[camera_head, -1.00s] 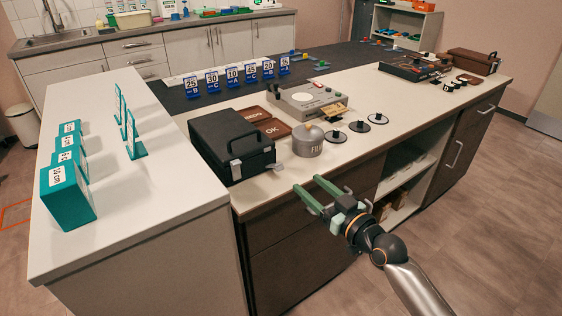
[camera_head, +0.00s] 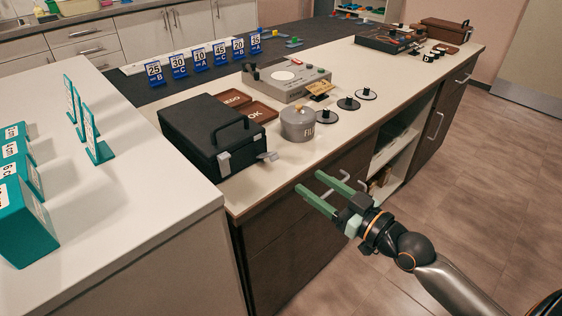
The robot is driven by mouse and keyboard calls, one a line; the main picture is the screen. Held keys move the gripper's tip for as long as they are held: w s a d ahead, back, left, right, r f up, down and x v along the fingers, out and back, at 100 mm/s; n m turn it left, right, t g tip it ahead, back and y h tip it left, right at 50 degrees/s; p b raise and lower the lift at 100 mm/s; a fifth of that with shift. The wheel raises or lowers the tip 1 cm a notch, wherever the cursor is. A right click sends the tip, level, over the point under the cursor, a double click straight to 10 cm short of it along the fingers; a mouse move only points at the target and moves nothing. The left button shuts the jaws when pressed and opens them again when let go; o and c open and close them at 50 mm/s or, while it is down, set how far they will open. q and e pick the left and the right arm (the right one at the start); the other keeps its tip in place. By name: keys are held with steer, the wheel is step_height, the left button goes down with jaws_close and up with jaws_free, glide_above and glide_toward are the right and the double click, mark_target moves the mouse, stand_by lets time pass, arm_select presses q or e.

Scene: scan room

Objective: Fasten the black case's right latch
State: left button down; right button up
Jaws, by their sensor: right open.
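The black case (camera_head: 190,122) lies shut on the light counter, with its handle on top. Its left latch (camera_head: 224,161) lies flat against the front face. Its right latch (camera_head: 267,156) sticks outward from the front, near the right corner. My right gripper (camera_head: 310,181) has two green fingers, spread apart with nothing between them. It is in front of the counter edge, to the right of and nearer than the right latch, not touching it. My left gripper is not in view.
A grey round pot (camera_head: 298,123) stands just right of the case. Brown trays (camera_head: 257,112) and a grey device (camera_head: 287,78) are behind it. Black discs (camera_head: 327,119) with knobs stand further right. A white counter (camera_head: 130,195) with teal blocks (camera_head: 22,225) is at the left.

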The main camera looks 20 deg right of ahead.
mark_target(275, 158)
steer(key=x, duration=1)
steer(key=shift+w+f, duration=0.1)
jaws_close()
stand_by(0.4)
